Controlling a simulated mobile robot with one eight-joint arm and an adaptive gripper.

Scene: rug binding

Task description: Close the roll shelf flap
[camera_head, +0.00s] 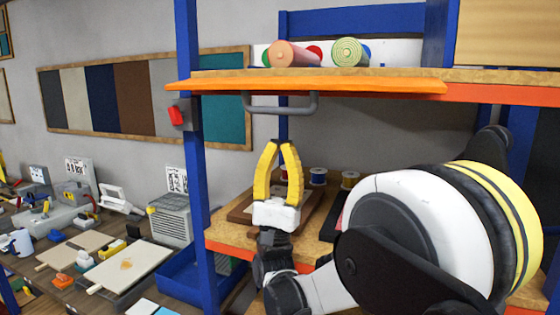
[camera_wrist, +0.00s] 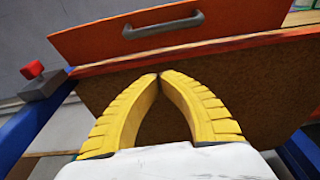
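The roll shelf flap (camera_head: 300,86) is an orange panel at the front of the upper shelf. In the head view it shows nearly edge-on, roughly level, with its grey bar handle (camera_head: 281,108) hanging below. In the wrist view the flap's orange face (camera_wrist: 225,22) fills the top, with the handle (camera_wrist: 163,27) on it. My gripper (camera_head: 278,143) points up below the handle, apart from it. Its yellow fingers meet at the tips in the wrist view (camera_wrist: 159,75), with nothing between them.
Two rolls, pink (camera_head: 294,54) and green-striped (camera_head: 350,52), lie on the upper shelf. A blue post (camera_head: 188,140) with a red block (camera_head: 176,115) stands left of the flap. A lower shelf (camera_head: 232,229) holds spools behind my gripper. A cluttered workbench is at left.

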